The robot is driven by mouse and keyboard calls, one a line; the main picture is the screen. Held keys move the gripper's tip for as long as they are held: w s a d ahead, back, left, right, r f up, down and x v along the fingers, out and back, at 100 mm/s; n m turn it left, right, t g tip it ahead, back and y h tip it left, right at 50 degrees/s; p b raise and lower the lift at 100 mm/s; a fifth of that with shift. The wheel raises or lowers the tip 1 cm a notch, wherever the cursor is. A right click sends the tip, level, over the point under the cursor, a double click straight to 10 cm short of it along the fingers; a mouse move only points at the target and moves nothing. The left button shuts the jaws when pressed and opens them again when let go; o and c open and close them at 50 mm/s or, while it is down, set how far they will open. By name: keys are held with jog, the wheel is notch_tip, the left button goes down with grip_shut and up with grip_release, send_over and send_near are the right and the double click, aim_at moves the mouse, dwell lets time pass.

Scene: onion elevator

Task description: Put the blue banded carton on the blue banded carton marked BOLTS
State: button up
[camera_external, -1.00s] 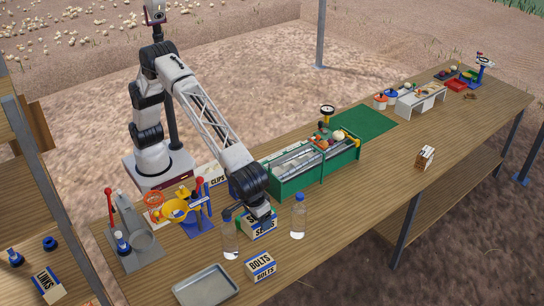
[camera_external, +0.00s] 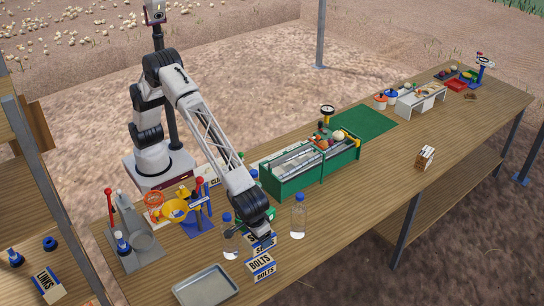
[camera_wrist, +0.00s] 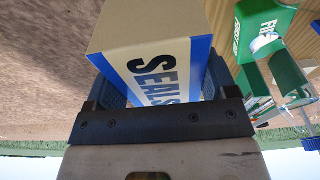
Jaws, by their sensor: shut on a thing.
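The blue banded carton marked SEALS (camera_wrist: 150,55) is held between the jaws of my gripper (camera_wrist: 160,92), which is shut on it. In the external view this carton (camera_external: 263,242) shows under my gripper (camera_external: 258,226), partly covered by it. The blue banded carton marked BOLTS (camera_external: 261,267) stands on the bench just in front of and below the held carton, which overlaps its upper edge in the picture. I cannot tell whether the two cartons touch. The wrist view does not show the BOLTS carton.
Clear bottles with blue caps stand close on both sides, left (camera_external: 229,240) and right (camera_external: 298,218). A metal tray (camera_external: 205,288) lies at the front left. A green first-aid box (camera_wrist: 262,30) is behind. A green rack (camera_external: 290,185) stands farther right.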

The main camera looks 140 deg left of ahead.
jog(key=shift+f, duration=2.9)
jog(key=shift+f, duration=1.85)
jog(key=shift+f, duration=0.15)
jog(key=o, duration=1)
jog(key=r, duration=0.4)
jog(key=d+r, duration=0.1)
jog(key=r, duration=0.7)
jog(key=shift+d, duration=0.4)
jog(key=shift+r, duration=0.1)
